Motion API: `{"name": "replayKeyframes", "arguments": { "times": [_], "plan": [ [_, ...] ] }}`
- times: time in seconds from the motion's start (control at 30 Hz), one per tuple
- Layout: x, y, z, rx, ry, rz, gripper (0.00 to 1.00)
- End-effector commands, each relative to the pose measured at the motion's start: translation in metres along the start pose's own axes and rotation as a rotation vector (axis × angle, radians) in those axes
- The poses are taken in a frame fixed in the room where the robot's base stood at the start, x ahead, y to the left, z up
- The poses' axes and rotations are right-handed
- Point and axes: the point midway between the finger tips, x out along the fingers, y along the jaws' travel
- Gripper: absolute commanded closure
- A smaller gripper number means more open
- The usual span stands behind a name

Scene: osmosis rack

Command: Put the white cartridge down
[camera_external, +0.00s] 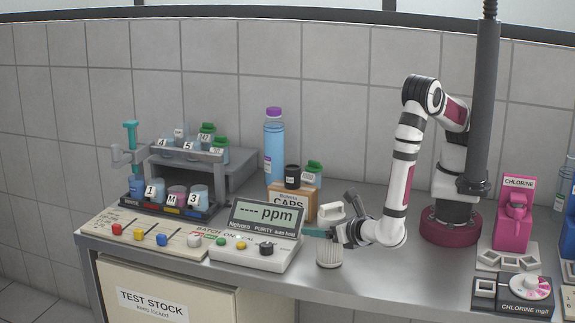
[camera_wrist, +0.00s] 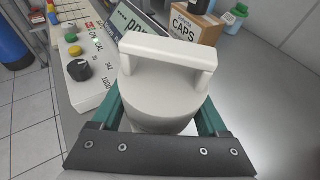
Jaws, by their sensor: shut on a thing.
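The white cartridge (camera_external: 329,252) is upright, with a ribbed lower body and a white handle on top. In the wrist view its round top and handle (camera_wrist: 168,50) fill the middle. My gripper (camera_external: 322,232) is shut on it, with the green fingers on either side of its body, also seen in the wrist view (camera_wrist: 162,120). The fingers and wrist hide the cartridge's middle in the external view. Its lower end is close to the grey counter (camera_external: 400,272) near the front edge; I cannot tell whether it touches.
The ppm meter (camera_external: 262,232) stands just left of the cartridge. The CAPS box (camera_external: 290,202) with dark and green caps is behind it. A rack with numbered cups (camera_external: 185,152) is at the left. Chlorine devices (camera_external: 514,215) stand at the right. Bare counter lies right of the cartridge.

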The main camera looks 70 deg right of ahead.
Motion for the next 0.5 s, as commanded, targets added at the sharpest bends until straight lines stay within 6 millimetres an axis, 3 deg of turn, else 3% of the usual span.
{"name": "replayKeyframes", "arguments": {
  "times": [0.17, 0.2, 0.3, 0.5],
  "plan": [
    [0.0012, -0.0001, -0.0028, -0.001, 0.0, 0.0, 0.79],
    [0.0011, 0.0, -0.0025, 0.0, 0.0, 0.0, 0.16],
    [0.0011, 0.0, -0.0023, 0.0, 0.0, 0.0, 0.0],
    [0.0009, -0.0001, -0.0019, 0.0, 0.0, 0.0, 0.0]
  ]
}}
